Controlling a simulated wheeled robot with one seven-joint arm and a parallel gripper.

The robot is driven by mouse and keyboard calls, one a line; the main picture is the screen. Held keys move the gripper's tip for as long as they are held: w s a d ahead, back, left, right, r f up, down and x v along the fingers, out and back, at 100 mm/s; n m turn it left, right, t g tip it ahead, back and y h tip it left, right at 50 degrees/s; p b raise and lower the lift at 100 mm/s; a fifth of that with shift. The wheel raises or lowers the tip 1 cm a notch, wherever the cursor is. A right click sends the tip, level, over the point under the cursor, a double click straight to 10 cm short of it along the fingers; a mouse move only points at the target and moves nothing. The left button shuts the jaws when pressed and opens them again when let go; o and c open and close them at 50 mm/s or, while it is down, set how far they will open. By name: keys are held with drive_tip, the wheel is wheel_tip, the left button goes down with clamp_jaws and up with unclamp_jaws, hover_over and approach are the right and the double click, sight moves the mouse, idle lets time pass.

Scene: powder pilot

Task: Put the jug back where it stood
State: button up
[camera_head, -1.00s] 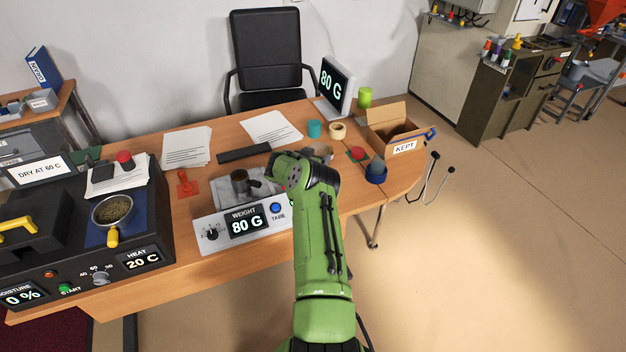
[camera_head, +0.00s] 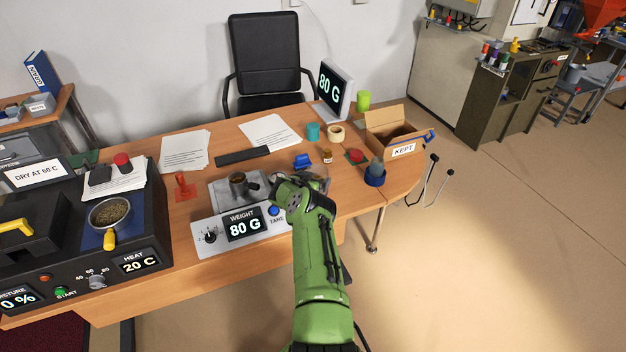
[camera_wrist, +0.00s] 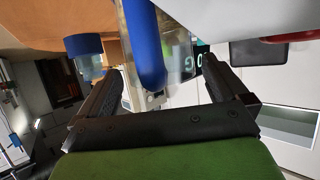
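In the wrist view, a clear jug (camera_wrist: 125,20) with a thick blue handle (camera_wrist: 148,50) fills the gap between the fingers of my gripper (camera_wrist: 165,75). The handle points toward the palm, and the picture's top edge cuts the jug off. In the head view, my gripper (camera_head: 292,188) is right of the scale, mostly hidden by my own arm. A dark pot (camera_head: 238,184) stands on the scale (camera_head: 209,236), whose display reads 80 G.
The open KEPT box (camera_head: 403,150) stands at the table's right end. A drying unit (camera_head: 140,262) stands at the left.

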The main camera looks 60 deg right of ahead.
drive_tip(key=shift+r+p, duration=0.3)
drive_tip(key=shift+p, duration=0.05)
drive_tip(key=p+v, duration=0.4)
drive_tip(key=v, duration=0.8)
drive_tip(key=w+a+r+n+t+y, duration=0.25)
drive_tip(key=w+a+r, duration=0.35)
drive_tip(key=w+r, duration=0.45)
drive_tip(key=a+r+n+t+y, duration=0.2)
drive_tip(key=a+r+n, duration=0.3)
drive_tip(key=a+r, duration=1)
drive_tip(key=s+a+r+n+y, duration=0.2)
drive_tip(key=s+a+r, duration=0.2)
drive_tip(key=s+a, duration=0.25)
drive_tip(key=s+a+r+n+y, duration=0.1)
drive_tip(key=s+a+r+y, duration=0.1)
drive_tip(key=s+a+r, duration=0.4)
drive_tip(key=s+a+f+n+y, duration=0.2)
drive_tip(key=s+a, duration=0.4)
drive_tip(key=s, duration=0.2)
drive_tip(key=s+a+f+n+g+y, duration=0.1)
drive_tip(key=s+a+n+y, duration=0.1)
drive_tip(key=s+a, duration=0.4)
drive_tip(key=s+n, duration=0.1)
drive_tip(key=s, duration=0.2)
drive_tip(key=shift+f, duration=0.35)
